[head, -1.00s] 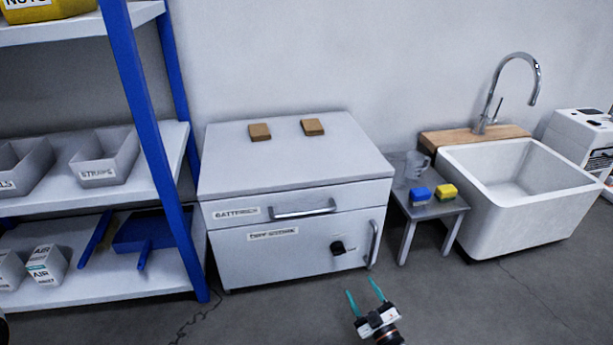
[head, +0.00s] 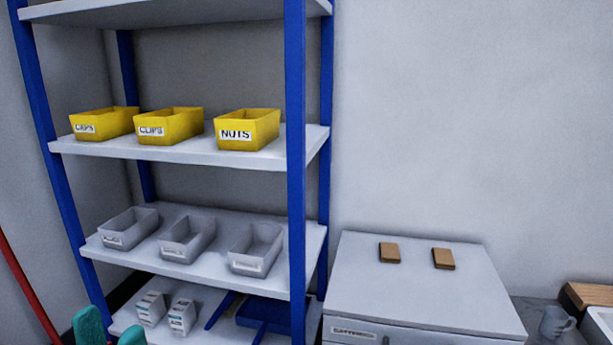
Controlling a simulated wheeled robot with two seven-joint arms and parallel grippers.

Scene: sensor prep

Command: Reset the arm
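My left gripper (head: 110,334) shows at the bottom left edge of the head view. Only its two teal fingertips are in the picture, set apart with nothing visible between them. The rest of it is cut off by the frame. It appears in front of the lower part of the shelf rack (head: 296,190), near two white boxes labelled AIR (head: 181,316). My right gripper is not in view.
Yellow bins (head: 248,131) stand on an upper shelf and grey bins (head: 256,250) below. A blue dustpan (head: 264,314) lies on the bottom shelf. The white cabinet (head: 420,290) carries two brown blocks. A red pole (head: 28,285) is at far left. A mug (head: 556,322) is at right.

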